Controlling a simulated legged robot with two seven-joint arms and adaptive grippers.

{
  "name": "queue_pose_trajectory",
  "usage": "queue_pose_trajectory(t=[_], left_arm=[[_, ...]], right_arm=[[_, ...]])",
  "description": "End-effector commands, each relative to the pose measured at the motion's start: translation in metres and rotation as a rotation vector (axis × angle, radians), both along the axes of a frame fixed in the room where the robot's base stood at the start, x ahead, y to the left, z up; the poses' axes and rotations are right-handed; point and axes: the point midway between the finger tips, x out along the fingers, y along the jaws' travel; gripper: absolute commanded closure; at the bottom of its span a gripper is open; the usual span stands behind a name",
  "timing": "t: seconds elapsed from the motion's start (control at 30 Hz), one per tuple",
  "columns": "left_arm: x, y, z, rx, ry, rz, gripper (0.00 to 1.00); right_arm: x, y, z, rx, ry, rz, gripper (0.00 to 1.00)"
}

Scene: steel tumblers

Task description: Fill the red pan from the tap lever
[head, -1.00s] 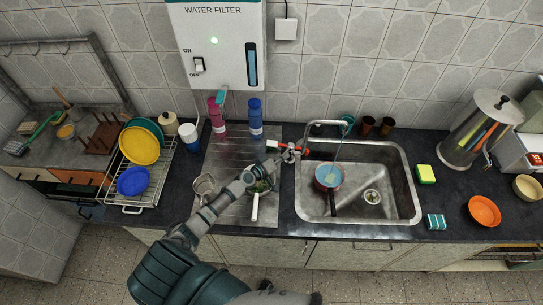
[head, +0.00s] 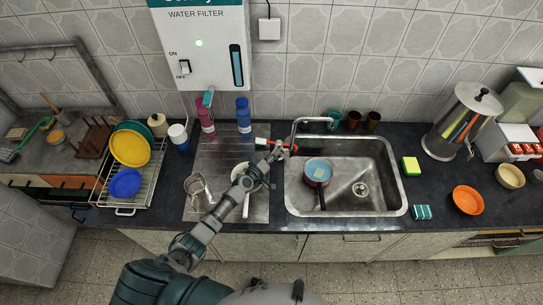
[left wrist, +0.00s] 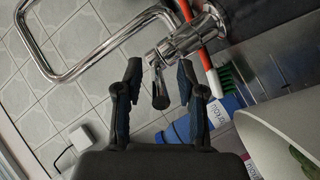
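The red pan (head: 317,173) sits in the sink basin under the spout, with light blue water inside and its dark handle toward the front. The chrome tap (head: 297,130) stands behind the sink's left edge, and no stream shows below its spout. My left gripper (head: 278,150) is at the tap's base. In the left wrist view, my left gripper (left wrist: 160,72) has its two dark fingers apart, with the tap lever (left wrist: 160,92) between them. There are visible gaps between lever and fingers. My right gripper is not in view.
A white pan (head: 249,176) and a steel cup (head: 197,187) stand on the drainboard. Pink and blue bottles (head: 244,117) stand behind. A red-and-white-handled tool (left wrist: 205,62) lies beside the tap. A yellow sponge (head: 411,166) and orange bowl (head: 467,199) are to the right.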

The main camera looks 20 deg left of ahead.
Motion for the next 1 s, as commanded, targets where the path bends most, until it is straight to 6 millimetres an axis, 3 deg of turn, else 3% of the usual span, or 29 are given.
queue_pose_trajectory(t=[0.27,0.43,0.7,1.0], left_arm=[[-0.007,0.0,0.002,-0.005,-0.003,-0.003,0.61],[-0.03,0.008,0.006,-0.003,-0.001,0.001,0.61],[-0.087,0.026,0.019,-0.002,0.001,0.001,0.61],[-0.112,0.033,0.025,-0.002,0.002,0.0,0.61]], right_arm=[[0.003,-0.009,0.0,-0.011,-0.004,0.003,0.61],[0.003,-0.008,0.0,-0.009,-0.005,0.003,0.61],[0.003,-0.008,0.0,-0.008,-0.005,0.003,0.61],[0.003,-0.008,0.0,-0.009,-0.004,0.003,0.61]])
